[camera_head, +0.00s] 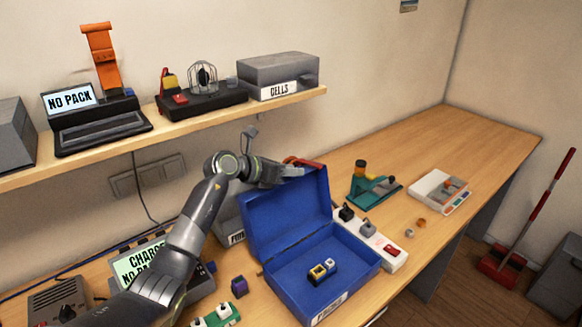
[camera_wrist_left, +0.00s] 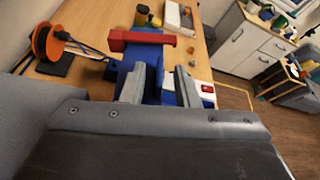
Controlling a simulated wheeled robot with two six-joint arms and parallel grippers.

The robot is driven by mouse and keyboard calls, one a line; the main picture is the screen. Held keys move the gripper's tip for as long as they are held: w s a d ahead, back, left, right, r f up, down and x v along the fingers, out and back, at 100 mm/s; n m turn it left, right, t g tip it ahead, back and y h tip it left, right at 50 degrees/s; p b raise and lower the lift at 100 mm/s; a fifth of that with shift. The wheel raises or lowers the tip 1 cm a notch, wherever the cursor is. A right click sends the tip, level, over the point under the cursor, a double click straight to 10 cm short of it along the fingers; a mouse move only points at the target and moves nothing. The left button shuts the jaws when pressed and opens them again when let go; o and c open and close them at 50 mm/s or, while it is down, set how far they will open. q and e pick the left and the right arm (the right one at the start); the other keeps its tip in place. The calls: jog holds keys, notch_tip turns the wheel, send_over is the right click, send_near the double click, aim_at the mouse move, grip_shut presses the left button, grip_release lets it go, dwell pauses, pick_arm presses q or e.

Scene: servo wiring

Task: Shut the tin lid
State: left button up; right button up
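The blue tin (camera_head: 330,292) stands on the bench, its lid (camera_head: 285,215) raised and leaning back, so the tin is open. My right gripper is in neither view.
A red bar (camera_wrist_left: 148,38) lies just beyond my left fingers. A white power strip (camera_head: 370,238) is close against the tin's right side. A teal device (camera_head: 372,190) and a white tray (camera_head: 438,192) stand farther right. A shelf (camera_head: 200,115) hangs behind my arm.

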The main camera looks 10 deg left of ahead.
pick_arm(q)
jog(key=shift+w+d+f, duration=0.1)
jog(key=shift+w+d, duration=0.05)
jog(key=shift+w, duration=0.05)
jog(key=shift+c, duration=0.5)
grip_shut()
jog(key=shift+s, duration=0.1)
